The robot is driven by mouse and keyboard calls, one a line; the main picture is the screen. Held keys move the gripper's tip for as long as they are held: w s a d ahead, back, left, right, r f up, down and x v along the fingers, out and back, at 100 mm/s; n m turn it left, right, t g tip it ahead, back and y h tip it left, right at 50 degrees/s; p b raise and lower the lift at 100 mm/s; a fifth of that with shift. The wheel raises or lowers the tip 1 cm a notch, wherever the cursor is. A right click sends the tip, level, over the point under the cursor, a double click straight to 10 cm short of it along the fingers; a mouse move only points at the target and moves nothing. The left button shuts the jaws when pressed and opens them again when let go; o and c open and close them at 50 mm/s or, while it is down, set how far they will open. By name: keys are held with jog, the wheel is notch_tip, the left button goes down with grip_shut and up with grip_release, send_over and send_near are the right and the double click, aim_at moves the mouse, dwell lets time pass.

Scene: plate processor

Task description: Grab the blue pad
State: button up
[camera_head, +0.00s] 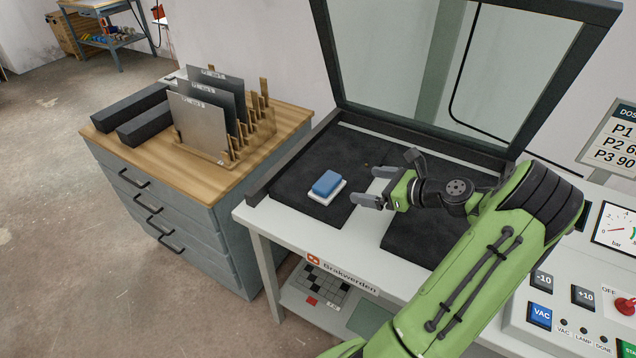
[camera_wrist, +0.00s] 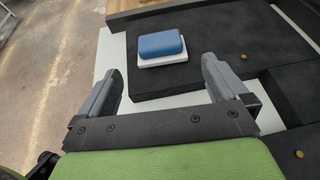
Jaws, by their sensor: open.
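The blue pad (camera_head: 326,183) sits on a white base (camera_head: 342,187) on the black bed of the processor. In the wrist view the blue pad (camera_wrist: 161,44) and its white base (camera_wrist: 163,60) lie ahead of my gripper, between the lines of its two fingers. My gripper (camera_head: 368,186) is open and empty, just to the right of the pad and apart from it. In the wrist view both grey fingers of my gripper (camera_wrist: 160,72) are spread wide.
The glass lid (camera_head: 400,60) stands raised behind the black bed (camera_head: 300,162). A wooden-topped cabinet (camera_head: 160,160) with upright plates (camera_head: 200,125) in a rack stands at left. A control panel (camera_head: 575,310) is at right. The bed around the pad is clear.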

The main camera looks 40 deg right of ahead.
aim_at(326, 180)
jog(key=b+x, duration=0.4)
jog(key=x, duration=1)
jog(key=shift+w+a+f, duration=0.1)
jog(key=shift+a+f, duration=0.1)
jog(key=shift+f, duration=0.1)
jog(key=shift+r, duration=0.2)
jog(key=c, duration=0.7)
